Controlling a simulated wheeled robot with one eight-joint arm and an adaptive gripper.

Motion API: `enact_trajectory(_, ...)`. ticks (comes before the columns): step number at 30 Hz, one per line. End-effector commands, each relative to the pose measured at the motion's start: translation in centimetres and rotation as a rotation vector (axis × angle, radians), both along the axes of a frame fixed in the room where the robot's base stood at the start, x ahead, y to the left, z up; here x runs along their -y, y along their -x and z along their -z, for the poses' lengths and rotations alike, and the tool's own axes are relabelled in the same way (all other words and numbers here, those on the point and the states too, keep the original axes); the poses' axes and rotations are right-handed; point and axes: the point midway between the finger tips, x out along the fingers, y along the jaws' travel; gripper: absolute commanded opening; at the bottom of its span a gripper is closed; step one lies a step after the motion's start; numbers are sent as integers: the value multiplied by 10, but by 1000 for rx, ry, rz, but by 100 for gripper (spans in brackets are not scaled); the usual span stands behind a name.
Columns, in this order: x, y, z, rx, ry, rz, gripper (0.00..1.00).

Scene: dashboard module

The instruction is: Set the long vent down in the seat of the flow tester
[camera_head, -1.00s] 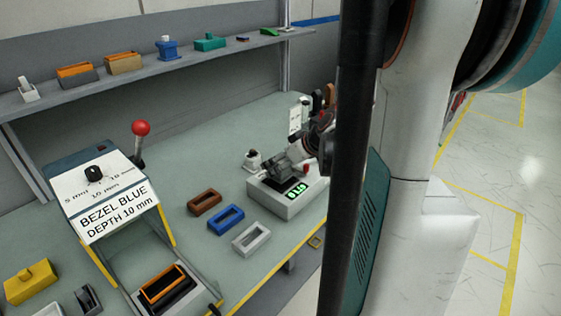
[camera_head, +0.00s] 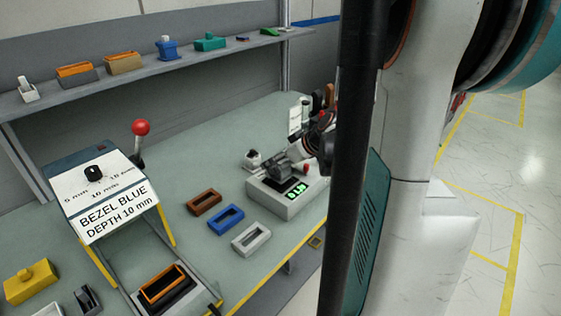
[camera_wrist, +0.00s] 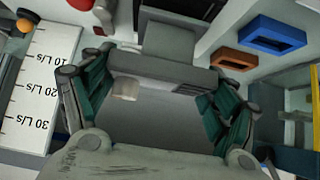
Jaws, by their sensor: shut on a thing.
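The flow tester (camera_head: 287,205) is a pale grey box with a lit green display, on the bench right of centre. My gripper (camera_head: 300,158) is over it, partly hidden by my own arm and column. In the wrist view my gripper (camera_wrist: 158,105) has teal pads on both sides of a smooth grey body, which I take to be the long vent (camera_wrist: 160,118). The vent is at the tester's top in the head view; I cannot tell whether it touches the seat, which is hidden.
A flow scale (camera_wrist: 50,80) marked in L/s stands left in the wrist view. Brown (camera_head: 204,202), blue (camera_head: 226,218) and grey (camera_head: 251,238) frames lie left of the tester. A small white-and-black item (camera_head: 252,159) stands behind it. The bench's front edge is close.

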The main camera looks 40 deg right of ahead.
Motion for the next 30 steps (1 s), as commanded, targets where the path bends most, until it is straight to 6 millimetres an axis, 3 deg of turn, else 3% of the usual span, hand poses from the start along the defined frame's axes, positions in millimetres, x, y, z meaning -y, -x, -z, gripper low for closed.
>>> enact_trajectory(30, 0, 0, 19, 0, 0, 0, 52)
